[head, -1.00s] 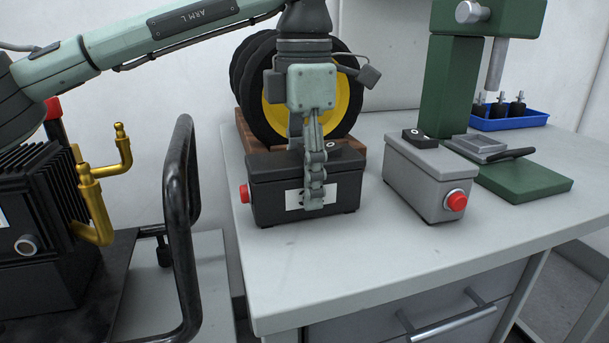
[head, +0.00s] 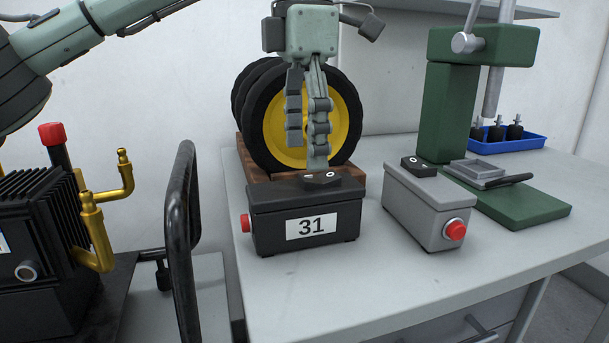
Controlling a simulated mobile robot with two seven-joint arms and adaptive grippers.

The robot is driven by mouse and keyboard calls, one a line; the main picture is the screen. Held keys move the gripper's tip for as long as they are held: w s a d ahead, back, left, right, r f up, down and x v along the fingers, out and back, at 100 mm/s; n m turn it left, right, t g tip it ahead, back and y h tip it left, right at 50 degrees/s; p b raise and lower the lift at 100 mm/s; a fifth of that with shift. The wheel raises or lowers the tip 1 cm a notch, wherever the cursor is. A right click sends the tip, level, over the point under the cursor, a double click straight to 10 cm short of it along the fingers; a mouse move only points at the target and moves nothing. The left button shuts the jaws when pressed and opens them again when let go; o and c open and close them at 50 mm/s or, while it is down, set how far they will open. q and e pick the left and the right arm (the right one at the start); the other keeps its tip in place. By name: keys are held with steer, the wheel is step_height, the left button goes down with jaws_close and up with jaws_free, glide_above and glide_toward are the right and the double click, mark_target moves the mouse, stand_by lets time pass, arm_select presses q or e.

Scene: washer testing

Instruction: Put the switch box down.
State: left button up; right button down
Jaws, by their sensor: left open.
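The black switch box (head: 272,232) stands upright on the light grey table in the head view. It has a white label reading 31, a red button on its left side and a small rocker switch on top. My left gripper (head: 306,155) is above the box, open and empty, with its fingers pointing down. One fingertip appears close to the rocker switch; I cannot tell if it touches. A second, grey switch box (head: 420,209) with a red button stands to the right. My right gripper is not in view.
Black wheels with a yellow hub (head: 275,125) stand on a wooden base behind the black box. A green press (head: 450,110) and a blue tray (head: 515,142) are at the right. A black finned machine (head: 40,240) and a black rail (head: 182,230) are at the left. The table front (head: 340,285) is clear.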

arm_select(q)
steer(key=shift+r, duration=1.4)
